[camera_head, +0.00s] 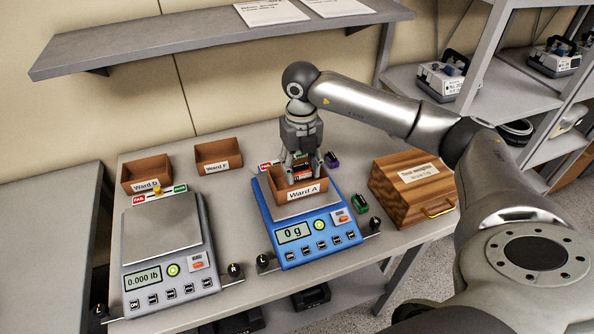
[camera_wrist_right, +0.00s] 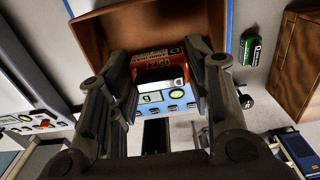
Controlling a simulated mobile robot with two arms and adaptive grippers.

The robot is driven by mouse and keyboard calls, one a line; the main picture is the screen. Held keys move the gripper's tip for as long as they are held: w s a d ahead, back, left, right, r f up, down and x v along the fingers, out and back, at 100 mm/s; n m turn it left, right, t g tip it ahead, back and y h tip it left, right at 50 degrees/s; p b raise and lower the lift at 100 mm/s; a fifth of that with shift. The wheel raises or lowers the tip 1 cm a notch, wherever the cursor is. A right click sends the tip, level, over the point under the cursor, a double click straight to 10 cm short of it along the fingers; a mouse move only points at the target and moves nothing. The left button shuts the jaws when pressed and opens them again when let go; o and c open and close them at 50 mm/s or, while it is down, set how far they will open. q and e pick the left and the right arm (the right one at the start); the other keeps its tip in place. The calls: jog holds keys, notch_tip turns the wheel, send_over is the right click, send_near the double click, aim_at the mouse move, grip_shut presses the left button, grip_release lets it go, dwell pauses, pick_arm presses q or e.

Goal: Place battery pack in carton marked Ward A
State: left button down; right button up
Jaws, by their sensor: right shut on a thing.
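The Ward A carton (camera_head: 288,199), an open brown box with a white label, sits on the blue scale (camera_head: 308,246). In the right wrist view the carton (camera_wrist_right: 108,32) spreads behind the fingers. My right gripper (camera_head: 302,172) points down at the carton's opening and is shut on a red-orange battery pack (camera_wrist_right: 160,67). The pack lies between the fingertips (camera_wrist_right: 163,75). In the head view the fingers and carton partly hide the pack, and I cannot tell whether it touches the carton floor. The blue scale's display reads 0 g. My left gripper is not in view.
Cartons Ward D (camera_head: 147,172) and Ward F (camera_head: 218,157) stand at the back left. A grey scale (camera_head: 165,245) reads 0.000 lb. A wooden box (camera_head: 410,187) stands right of the blue scale. A green battery (camera_head: 359,203) and a purple item (camera_head: 332,159) lie near it.

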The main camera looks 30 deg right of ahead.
aim_at(297, 177)
jog(key=shift+w+f, duration=0.55)
jog(key=shift+f, duration=0.05)
jog(key=f+p, duration=0.2)
jog(key=shift+w+f, duration=0.2)
jog(key=shift+f, duration=0.65)
jog(key=shift+f, duration=0.15)
jog(key=o, duration=1.1)
